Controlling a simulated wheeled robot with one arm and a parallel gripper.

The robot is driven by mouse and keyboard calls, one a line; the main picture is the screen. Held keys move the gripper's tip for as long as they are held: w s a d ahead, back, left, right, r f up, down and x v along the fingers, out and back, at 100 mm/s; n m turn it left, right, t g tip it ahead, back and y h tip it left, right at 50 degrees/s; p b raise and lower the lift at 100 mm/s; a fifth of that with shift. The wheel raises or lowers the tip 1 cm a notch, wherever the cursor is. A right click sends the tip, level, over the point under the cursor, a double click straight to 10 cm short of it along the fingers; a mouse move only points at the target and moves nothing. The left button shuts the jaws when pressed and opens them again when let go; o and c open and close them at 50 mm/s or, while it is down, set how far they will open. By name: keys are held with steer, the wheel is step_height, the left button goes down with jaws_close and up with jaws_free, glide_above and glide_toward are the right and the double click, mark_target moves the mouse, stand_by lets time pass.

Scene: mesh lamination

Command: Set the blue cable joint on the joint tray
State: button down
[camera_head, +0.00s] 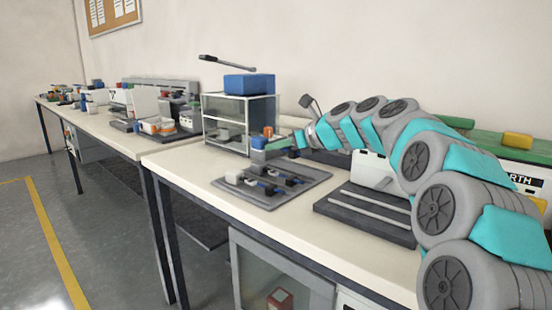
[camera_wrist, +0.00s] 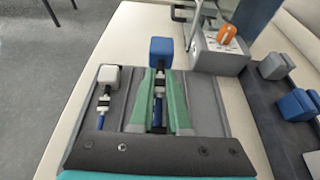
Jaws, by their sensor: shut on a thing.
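The blue cable joint has a blue block head (camera_wrist: 161,48) and a black, white and blue stem (camera_wrist: 158,98). My gripper (camera_wrist: 160,80) has green fingers on both sides of it and is shut on it. In the head view its blue head (camera_head: 258,142) shows at the tip of my gripper (camera_head: 274,147), near the far edge of the grey joint tray (camera_head: 268,204). In the wrist view the tray (camera_wrist: 207,100) lies beneath the fingers. Whether the joint touches the tray, I cannot tell. A white-headed joint (camera_wrist: 107,76) lies on the tray, left of my fingers.
A grey box with an orange knob (camera_wrist: 227,35) stands just beyond the tray. A shelf rack with a blue bin (camera_head: 249,84) stands behind. A dark plate with blue and grey blocks (camera_wrist: 296,105) lies right. White table surface is bare left of the tray.

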mark_target(298, 153)
steer(key=shift+w+a+f, duration=0.15)
steer(key=shift+w+a, duration=0.05)
steer(key=shift+f+b, duration=0.3)
steer(key=shift+f, duration=1.35)
steer(key=shift+f, duration=0.15)
steer(key=c, duration=0.9)
jaws_free()
steer(key=shift+f, duration=0.1)
steer(key=shift+s+d+r, duration=0.15)
steer(key=shift+d+r, duration=0.15)
steer(key=shift+r, duration=0.1)
steer(key=v, duration=1.1)
steer(key=shift+s+d+r, duration=0.1)
steer(key=shift+s+r, duration=0.05)
